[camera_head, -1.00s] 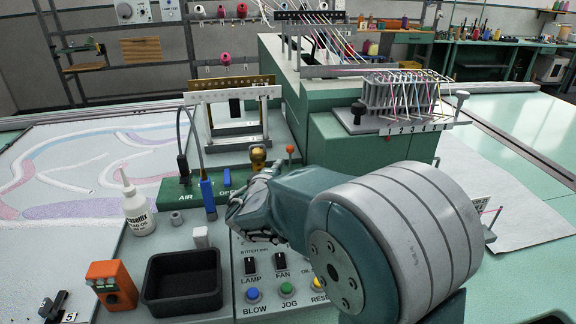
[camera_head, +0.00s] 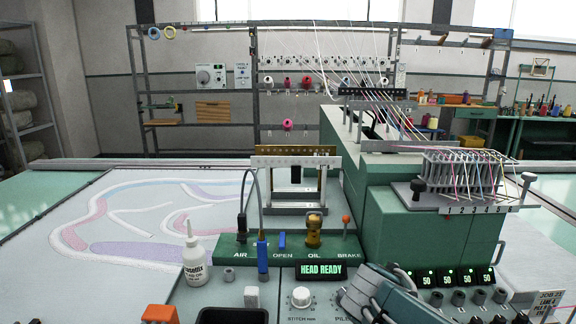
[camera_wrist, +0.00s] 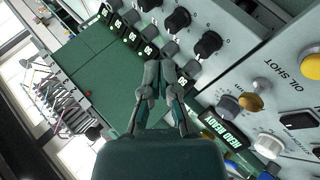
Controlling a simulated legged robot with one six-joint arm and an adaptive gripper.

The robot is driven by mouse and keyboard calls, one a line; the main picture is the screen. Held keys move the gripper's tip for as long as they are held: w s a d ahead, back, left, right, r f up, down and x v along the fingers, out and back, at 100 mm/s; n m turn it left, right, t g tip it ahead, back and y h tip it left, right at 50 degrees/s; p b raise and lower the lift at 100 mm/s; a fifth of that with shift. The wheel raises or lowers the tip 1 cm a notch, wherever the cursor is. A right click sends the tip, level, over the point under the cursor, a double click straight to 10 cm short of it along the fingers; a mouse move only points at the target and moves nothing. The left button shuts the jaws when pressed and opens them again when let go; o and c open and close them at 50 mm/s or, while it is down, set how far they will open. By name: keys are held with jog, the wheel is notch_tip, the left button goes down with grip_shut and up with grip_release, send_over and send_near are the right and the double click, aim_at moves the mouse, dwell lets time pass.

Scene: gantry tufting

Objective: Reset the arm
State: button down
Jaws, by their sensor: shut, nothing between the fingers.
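My gripper (camera_wrist: 157,72) is in the middle of the wrist view. Its grey fingers are together and empty, apart from the control panel behind them. In the head view, part of my arm (camera_head: 392,298) shows low at the bottom edge, right of the lit HEAD READY display (camera_head: 321,270). It covers part of the panel there. That display also shows in the wrist view (camera_wrist: 225,128). Most of my arm is below the head picture.
The panel carries a row of black knobs (camera_wrist: 207,44) with lit displays. A white oil bottle (camera_head: 194,262), a black bin (camera_head: 232,316) and an orange block (camera_head: 160,314) stand at left. The green machine housing (camera_head: 425,225) rises behind my arm.

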jog(key=s+a+f+m+y, duration=0.1)
jog(key=s+a+m+y, duration=0.2)
jog(key=s+a+y, duration=0.4)
jog(key=s, duration=0.5)
jog(key=shift+s+a+f+y, duration=0.15)
jog(key=shift+s+f+y, duration=0.05)
jog(key=shift+f+y, duration=0.2)
